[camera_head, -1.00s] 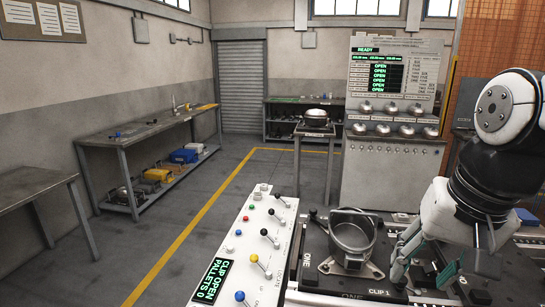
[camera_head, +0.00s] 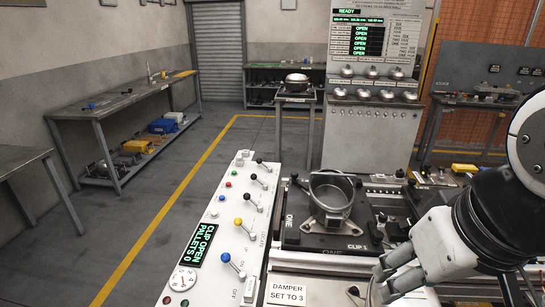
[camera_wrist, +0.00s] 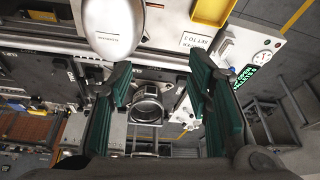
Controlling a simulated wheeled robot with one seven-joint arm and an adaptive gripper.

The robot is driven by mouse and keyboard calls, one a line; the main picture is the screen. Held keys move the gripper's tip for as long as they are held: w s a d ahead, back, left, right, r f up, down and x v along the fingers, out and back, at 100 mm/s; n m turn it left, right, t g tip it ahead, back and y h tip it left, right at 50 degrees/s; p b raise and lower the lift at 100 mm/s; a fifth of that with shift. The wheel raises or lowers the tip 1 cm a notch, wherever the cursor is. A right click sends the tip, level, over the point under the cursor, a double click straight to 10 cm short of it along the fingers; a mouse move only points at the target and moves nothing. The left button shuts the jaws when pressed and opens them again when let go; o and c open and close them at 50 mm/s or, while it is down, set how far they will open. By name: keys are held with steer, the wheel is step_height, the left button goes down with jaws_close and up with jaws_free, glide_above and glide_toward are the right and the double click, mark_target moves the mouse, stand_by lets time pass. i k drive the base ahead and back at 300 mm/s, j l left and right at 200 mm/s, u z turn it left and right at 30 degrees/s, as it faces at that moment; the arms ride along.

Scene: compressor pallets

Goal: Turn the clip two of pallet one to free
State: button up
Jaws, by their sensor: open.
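Pallet one (camera_head: 300,238) is a dark plate marked ONE, right of the white control panel. A grey metal housing (camera_head: 331,200) stands upright on it. A black-knobbed clip lever (camera_head: 297,181) shows at the plate's far left corner, and a label CLIP 1 (camera_head: 355,247) is on the near right edge. I cannot tell which clip is clip two. My gripper (camera_head: 382,285) is open and empty, near and to the right of pallet one, apart from it. In the wrist view its green-padded fingers (camera_wrist: 160,92) stand wide apart, with the round housing (camera_wrist: 147,105) showing between them at a distance.
The white control panel (camera_head: 216,235) carries several coloured levers and a display (camera_head: 202,245) reading CLIP OPEN PALLETS 0. A DAMPER SET TO 3 sign (camera_head: 287,292) stands near my gripper. More fixtures lie right of pallet one. The floor at left is clear.

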mark_target(294, 175)
steer(key=k, duration=0.4)
steer(key=k+u, duration=0.1)
steer(key=u, duration=0.65)
steer(key=k+j+u, duration=0.1)
steer(key=u, duration=0.3)
steer(key=i+l+u, duration=0.1)
steer(key=i, duration=0.45)
steer(key=i+l+u, duration=0.1)
steer(key=i, duration=0.45)
steer(key=i+l+u, duration=0.1)
steer(key=i+l, duration=0.2)
steer(key=i, duration=2.05)
steer(key=i+z, duration=0.4)
steer(key=i+j+z, duration=0.15)
steer(key=z, duration=0.25)
steer(key=i+z, duration=0.1)
steer(key=z, duration=1.7)
